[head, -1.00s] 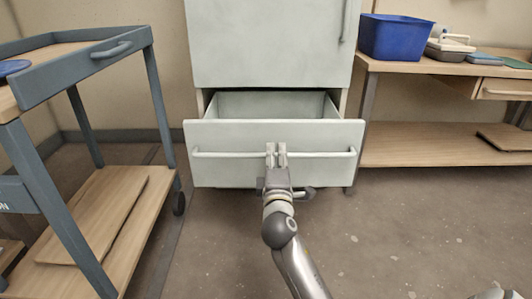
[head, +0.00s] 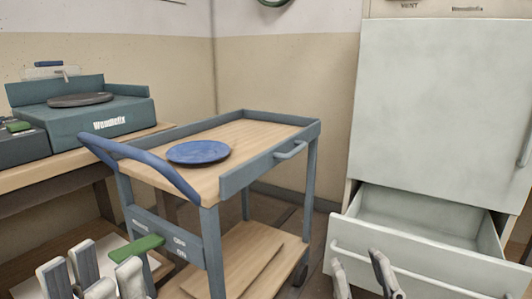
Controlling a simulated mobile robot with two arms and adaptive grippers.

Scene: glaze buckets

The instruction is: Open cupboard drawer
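The cupboard (head: 425,100) stands at the right of the head view, pale grey-green with a tall closed door. Its drawer (head: 440,255) below is pulled out, and I see into its empty-looking inside. The drawer's bar handle (head: 348,251) runs along its front, partly hidden by my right gripper. My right gripper (head: 362,265) stands in front of the drawer with its fingers apart. Whether it touches the handle I cannot tell. My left gripper (head: 92,275) is at the lower left, before the cart, with fingers apart. A green item (head: 137,248) shows behind its fingertips; its support is unclear.
A blue-grey cart (head: 250,140) with a blue plate (head: 198,152) stands left of the cupboard. A bench (head: 60,172) at the far left bears a teal device (head: 125,115) with a dark disc. A lower cart shelf holds a board (head: 250,262).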

